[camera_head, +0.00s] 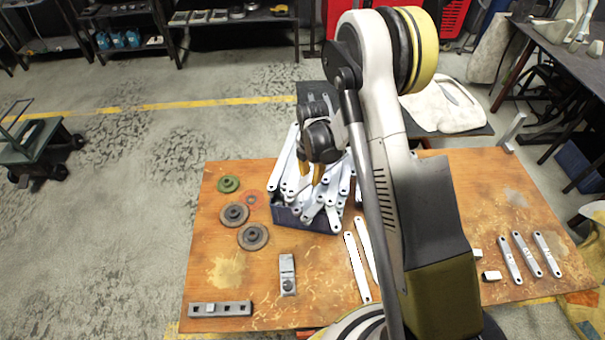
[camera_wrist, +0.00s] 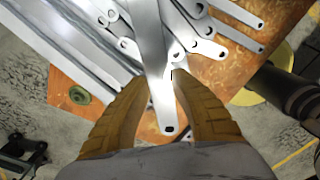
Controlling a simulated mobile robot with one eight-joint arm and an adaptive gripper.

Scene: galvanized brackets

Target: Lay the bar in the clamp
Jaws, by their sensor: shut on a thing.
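My gripper (camera_head: 312,176) is over the dark blue crate (camera_head: 309,222), which is heaped with pale metal bars. In the wrist view my gripper (camera_wrist: 160,92) has its two ridged brown fingers shut on a pale bar (camera_wrist: 166,118). This bar has a slot near its end, and its far part runs up among the other bars. I cannot tell whether it is clear of the heap. A small grey metal fixture (camera_head: 287,276), which looks like the clamp, sits on the wooden table in front of the crate. No bar lies in it.
A grey strip with square holes (camera_head: 220,309) lies at the table's front left. Round discs (camera_head: 253,237) lie left of the crate. Loose bars (camera_head: 357,266) lie beside my arm, and several more (camera_head: 526,255) at the right. The table around the fixture is mostly clear.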

